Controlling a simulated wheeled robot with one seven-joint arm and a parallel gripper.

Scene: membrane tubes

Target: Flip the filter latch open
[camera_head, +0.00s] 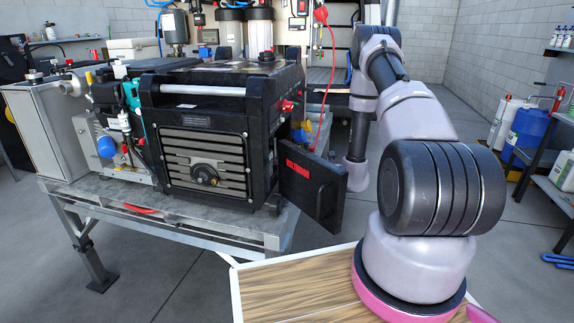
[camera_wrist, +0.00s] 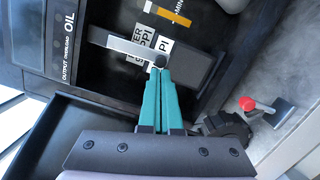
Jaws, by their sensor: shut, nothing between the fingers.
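In the wrist view a metal strip (camera_wrist: 122,44) with a dark round end lies across a black recessed panel; it looks like the filter latch. A dark block (camera_wrist: 196,66) and white printed labels (camera_wrist: 143,36) sit beside and behind it. My gripper (camera_wrist: 162,72) has teal fingers pressed together, with nothing between them. Its tips are at the dark end of the strip; I cannot tell whether they touch. In the head view the black machine (camera_head: 205,125) stands on a metal bench, its side door (camera_head: 311,185) swung open. The latch and my gripper do not show there.
In the wrist view a red-knobbed lever (camera_wrist: 248,104) and a black round knob (camera_wrist: 228,127) lie right of the fingers. The metal bench (camera_head: 190,212) carries the machine. A red cable (camera_head: 332,75) hangs behind the open door.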

